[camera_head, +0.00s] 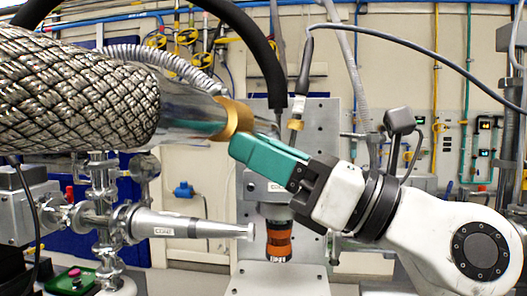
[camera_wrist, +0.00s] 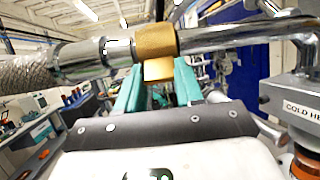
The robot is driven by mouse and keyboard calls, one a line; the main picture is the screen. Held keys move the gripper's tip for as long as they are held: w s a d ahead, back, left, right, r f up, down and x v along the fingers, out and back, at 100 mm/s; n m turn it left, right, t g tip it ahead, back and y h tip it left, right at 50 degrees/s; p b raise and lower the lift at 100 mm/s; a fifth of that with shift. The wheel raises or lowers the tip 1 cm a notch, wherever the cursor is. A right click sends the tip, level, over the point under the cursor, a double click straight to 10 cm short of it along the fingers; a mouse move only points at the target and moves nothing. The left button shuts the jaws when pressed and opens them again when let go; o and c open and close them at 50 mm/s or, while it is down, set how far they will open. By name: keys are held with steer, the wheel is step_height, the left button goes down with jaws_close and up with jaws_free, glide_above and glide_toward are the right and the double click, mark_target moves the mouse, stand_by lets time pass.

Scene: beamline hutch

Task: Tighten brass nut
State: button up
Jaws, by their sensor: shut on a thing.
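The brass nut (camera_head: 238,119) sits at the right end of the shiny metal tube in the head view, past the thick braided hose (camera_head: 75,90). In the wrist view the nut (camera_wrist: 155,41) is at the top centre, on a metal line between a fitting on the left and a pipe on the right. My gripper (camera_head: 240,145) reaches up from the lower right with teal fingers and is shut on the brass nut. In the wrist view the teal fingers (camera_wrist: 157,86) stand on either side of the nut's lower part. The far side of the nut is hidden.
A silver cone-shaped fitting (camera_head: 175,225) lies below the hose. An orange-brown cylinder (camera_head: 278,241) hangs under a mount on a grey perforated plate (camera_head: 322,130). A black cable loops overhead. The cold head block (camera_wrist: 295,98) stands close on the right in the wrist view.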

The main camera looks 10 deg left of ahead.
mark_target(246, 114)
steer(key=shift+c, duration=0.4)
steer(key=r+h+p, duration=0.1)
steer(key=p, duration=0.1)
steer(key=d+r+g+h+p, duration=0.1)
steer(key=p, duration=0.1)
step_height(246, 114, up, 2)
steer(key=h+p, duration=0.2)
steer(key=g+h+p, duration=0.1)
steer(key=h+p, duration=0.1)
steer(key=shift+d+n+g+h+p, duration=0.15)
steer(key=shift+n+g+h+p, duration=0.15)
steer(key=r+h+p, duration=0.1)
steer(key=h+p, duration=0.1)
steer(key=r+g+h+p, duration=0.1)
steer(key=h+p, duration=0.1)
steer(key=shift+w+a+r+g, duration=0.1)
steer(key=shift+a+g, duration=0.1)
steer(key=shift+g, duration=0.1)
steer(key=shift+w+a+r+g+h+p, duration=0.1)
steer(key=shift+r+g+h+p, duration=0.1)
steer(key=shift+h+p, duration=0.3)
steer(key=shift+a+r+g+h+p, duration=0.1)
steer(key=shift+r+h+p, duration=0.05)
steer(key=shift+h+p, duration=0.3)
steer(key=shift+a+r+h+p, duration=0.1)
steer(key=shift+h+p, duration=0.25)
steer(key=shift+h, duration=0.2)
steer(key=o, duration=1)
steer(key=shift+a, duration=0.1)
